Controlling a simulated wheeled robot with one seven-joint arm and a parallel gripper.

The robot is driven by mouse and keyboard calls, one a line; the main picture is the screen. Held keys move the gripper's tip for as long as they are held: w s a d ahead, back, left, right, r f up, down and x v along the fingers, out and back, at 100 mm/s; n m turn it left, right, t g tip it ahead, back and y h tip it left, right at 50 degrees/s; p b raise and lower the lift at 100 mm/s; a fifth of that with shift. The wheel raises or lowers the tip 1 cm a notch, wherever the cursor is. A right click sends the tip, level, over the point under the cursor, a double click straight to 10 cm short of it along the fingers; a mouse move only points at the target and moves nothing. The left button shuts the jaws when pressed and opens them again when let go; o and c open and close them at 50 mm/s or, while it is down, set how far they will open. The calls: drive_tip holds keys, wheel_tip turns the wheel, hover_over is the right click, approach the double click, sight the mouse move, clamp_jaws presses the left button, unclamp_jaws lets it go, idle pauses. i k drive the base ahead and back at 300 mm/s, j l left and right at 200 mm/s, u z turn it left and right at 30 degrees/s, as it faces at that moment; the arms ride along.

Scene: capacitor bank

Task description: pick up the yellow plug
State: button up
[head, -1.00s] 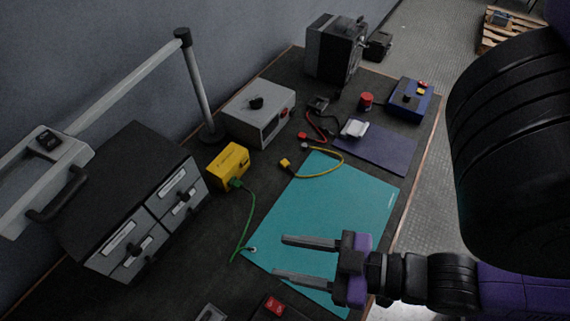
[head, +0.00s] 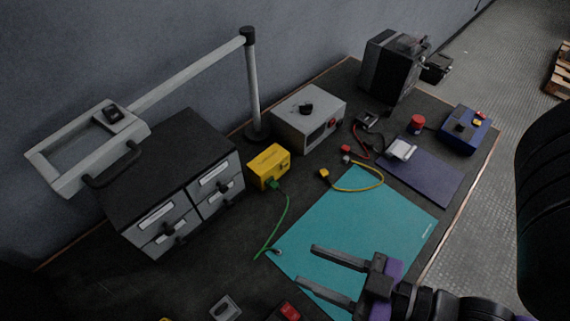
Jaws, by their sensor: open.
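The yellow plug (head: 323,173) lies on the dark bench top at the upper left edge of the teal mat (head: 350,222). A yellow cable (head: 362,190) curves from it to the right and back to a small grey end near the red plug (head: 346,149). My gripper (head: 306,265) is open and empty over the lower part of the teal mat, its two fingers pointing left. It is well apart from the plug, lower in the picture. Nothing hides the plug.
A yellow box (head: 268,166) with a green cable (head: 283,222) stands left of the plug. A grey instrument box (head: 309,118) stands behind it. A drawer cabinet (head: 170,185) is at left. A purple mat (head: 428,178) and blue box (head: 465,130) are at right. The teal mat's middle is clear.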

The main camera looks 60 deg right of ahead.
sight(323, 173)
drive_tip(key=k+l, duration=0.1)
drive_tip(key=k, duration=0.4)
drive_tip(key=k+l, duration=0.15)
drive_tip(key=k, duration=0.35)
